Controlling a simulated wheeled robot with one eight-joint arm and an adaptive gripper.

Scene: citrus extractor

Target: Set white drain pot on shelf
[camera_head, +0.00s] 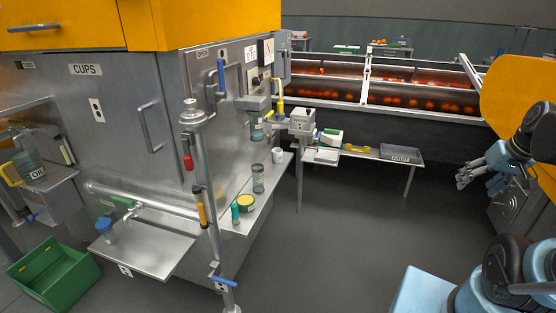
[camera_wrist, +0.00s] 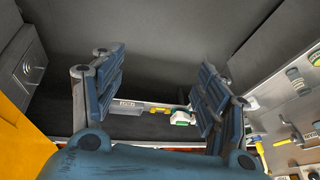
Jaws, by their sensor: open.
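A small white pot (camera_head: 277,155), possibly the drain pot, stands upright on the narrow steel shelf (camera_head: 262,190) along the machine's right side in the head view. No label on it is readable, so I cannot tell for sure. My gripper (camera_head: 468,178) is at the right of the head view, in the air, well apart from the pot and shelf. In the wrist view my gripper (camera_wrist: 160,70) has its two blue fingers wide apart with nothing between them. I cannot make out the white pot in the wrist view.
A side table (camera_head: 375,153) holds a grey tray (camera_head: 402,154). A green crate (camera_head: 55,275) sits on the floor at left. The floor between is clear.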

